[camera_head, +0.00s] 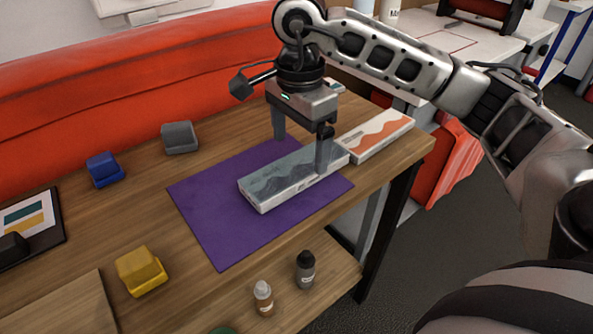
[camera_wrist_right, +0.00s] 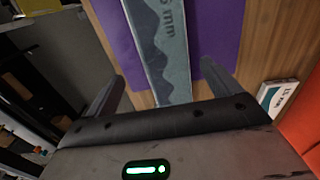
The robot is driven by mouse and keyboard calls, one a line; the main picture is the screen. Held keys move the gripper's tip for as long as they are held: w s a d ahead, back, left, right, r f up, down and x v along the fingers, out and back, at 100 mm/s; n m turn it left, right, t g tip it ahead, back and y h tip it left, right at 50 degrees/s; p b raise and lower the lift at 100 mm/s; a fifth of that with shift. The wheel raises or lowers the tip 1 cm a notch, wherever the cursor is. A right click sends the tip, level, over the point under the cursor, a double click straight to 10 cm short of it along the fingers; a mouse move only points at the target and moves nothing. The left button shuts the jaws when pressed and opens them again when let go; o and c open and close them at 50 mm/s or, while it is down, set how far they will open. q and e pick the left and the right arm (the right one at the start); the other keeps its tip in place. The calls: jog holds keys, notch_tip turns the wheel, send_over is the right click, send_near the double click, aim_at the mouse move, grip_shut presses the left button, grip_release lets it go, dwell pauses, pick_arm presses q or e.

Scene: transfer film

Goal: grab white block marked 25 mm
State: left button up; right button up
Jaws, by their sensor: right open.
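A long white block (camera_head: 275,186) with a grey, dark wave pattern on top lies on the purple mat (camera_head: 215,220). It also shows in the right wrist view (camera_wrist_right: 165,62), where printing ending in "5 mm" is readable; the first digit is cut off. My right gripper (camera_head: 300,152) is open over the block, one finger on each side of its width. In the right wrist view the fingers (camera_wrist_right: 163,76) stand apart with the block between them. I cannot tell whether they touch it. My left gripper is not in view.
A white block with an orange wave (camera_head: 378,137) lies just right of the mat, near the table's right end. Blue (camera_head: 105,169), grey (camera_head: 180,137) and yellow (camera_head: 140,270) blocks stand left. Two small bottles (camera_head: 306,269) stand at the front, below the table's edge.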

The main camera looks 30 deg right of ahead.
aim_at(297, 166)
jog(key=f, duration=0.5)
jog(key=shift+w+f, duration=0.1)
jog(key=shift+w, duration=0.25)
jog(key=shift+c, duration=0.3)
jog(key=c, duration=1.1)
